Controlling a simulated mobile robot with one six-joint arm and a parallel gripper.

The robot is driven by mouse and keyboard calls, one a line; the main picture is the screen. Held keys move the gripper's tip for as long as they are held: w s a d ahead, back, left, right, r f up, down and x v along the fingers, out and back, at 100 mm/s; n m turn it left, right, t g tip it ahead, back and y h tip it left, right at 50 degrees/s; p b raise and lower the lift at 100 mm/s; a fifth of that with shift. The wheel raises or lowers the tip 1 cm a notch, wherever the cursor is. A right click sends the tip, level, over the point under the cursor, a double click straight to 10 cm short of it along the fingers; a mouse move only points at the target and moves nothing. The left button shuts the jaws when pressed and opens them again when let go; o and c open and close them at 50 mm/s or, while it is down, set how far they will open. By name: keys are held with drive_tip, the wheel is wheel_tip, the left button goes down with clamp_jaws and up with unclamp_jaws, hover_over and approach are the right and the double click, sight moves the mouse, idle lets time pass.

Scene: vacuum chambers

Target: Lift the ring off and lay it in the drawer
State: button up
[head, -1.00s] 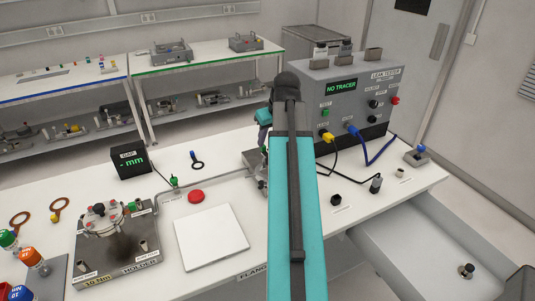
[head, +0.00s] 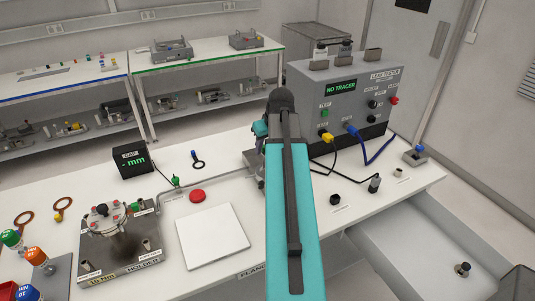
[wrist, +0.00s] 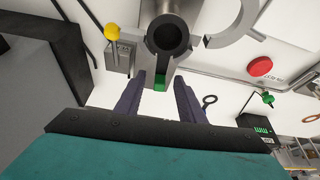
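In the wrist view, my gripper (wrist: 161,78) is open, its two dark fingers spread on either side of a small green-ended tab (wrist: 160,83). I see a gap beside the tab and no clear contact. Beyond the fingertips is a dark round port with a thick grey rim (wrist: 168,20); I cannot tell whether the ring is this rim or a separate piece joined to the tab. A light grey C-shaped piece (wrist: 243,32) lies right of the port. In the head view, my arm hides the fingers and most of the port. The drawer (head: 400,232) is pulled out at right.
A small knobbed metal piece (head: 463,269) sits in the drawer, which is otherwise largely bare. The leak tester (head: 345,90) stands behind my arm with cables. A yellow-knobbed block (wrist: 115,55) is left of the port. A white plate (head: 212,236) and a holder (head: 120,255) occupy the left bench.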

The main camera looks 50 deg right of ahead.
idle(0.3)
clamp_jaws()
drive_tip(key=shift+r, duration=0.2)
drive_tip(key=shift+r+b, duration=0.85)
drive_tip(key=shift+r, duration=0.65)
drive_tip(key=s+a+b, duration=0.4)
drive_tip(key=s+b, duration=0.1)
drive_tip(key=s, duration=0.2)
drive_tip(key=s+a+r+b, duration=0.1)
drive_tip(key=s+a+b, duration=0.2)
drive_tip(key=s+b, duration=0.3)
drive_tip(key=shift+s+a+r, duration=0.25)
drive_tip(key=shift+s+a, duration=0.15)
